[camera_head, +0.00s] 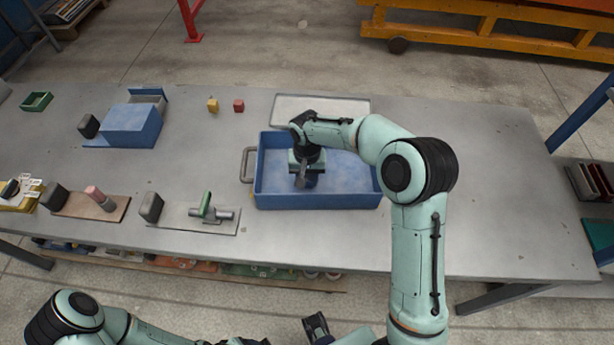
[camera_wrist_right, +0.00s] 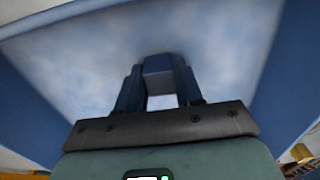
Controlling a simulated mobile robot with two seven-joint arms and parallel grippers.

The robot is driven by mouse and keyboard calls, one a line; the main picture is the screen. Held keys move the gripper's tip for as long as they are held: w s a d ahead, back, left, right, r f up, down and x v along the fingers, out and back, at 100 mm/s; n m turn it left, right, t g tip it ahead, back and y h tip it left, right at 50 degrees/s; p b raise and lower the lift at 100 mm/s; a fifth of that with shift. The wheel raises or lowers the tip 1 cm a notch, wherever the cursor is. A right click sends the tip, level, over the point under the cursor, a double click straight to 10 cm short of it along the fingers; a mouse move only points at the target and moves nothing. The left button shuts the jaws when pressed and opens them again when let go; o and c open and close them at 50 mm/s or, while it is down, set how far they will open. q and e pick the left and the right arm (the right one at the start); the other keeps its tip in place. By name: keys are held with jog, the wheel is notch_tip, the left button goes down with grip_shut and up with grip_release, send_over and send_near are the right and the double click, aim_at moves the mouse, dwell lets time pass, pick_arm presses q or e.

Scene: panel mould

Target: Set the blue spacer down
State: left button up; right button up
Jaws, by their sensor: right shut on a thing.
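My right gripper (camera_head: 305,178) points down inside the blue tray (camera_head: 262,203), over its left-middle part. In the right wrist view the two dark fingers (camera_wrist_right: 159,90) are shut on the blue spacer (camera_wrist_right: 158,64), a small block between their tips. The tray floor (camera_wrist_right: 225,45) lies behind it; I cannot tell whether the spacer touches the floor. In the head view the gripper mostly hides the spacer.
A flat pale tray (camera_head: 345,105) lies behind the blue tray. A grey handle (camera_head: 248,165) stands at its left side. The table's right side is clear.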

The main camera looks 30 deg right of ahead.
aim_at(307, 177)
jog(key=shift+f, duration=0.1)
jog(key=o, duration=1)
notch_tip(307, 177, up, 12)
jog(key=shift+r+p, duration=0.15)
jog(key=shift+p, duration=0.4)
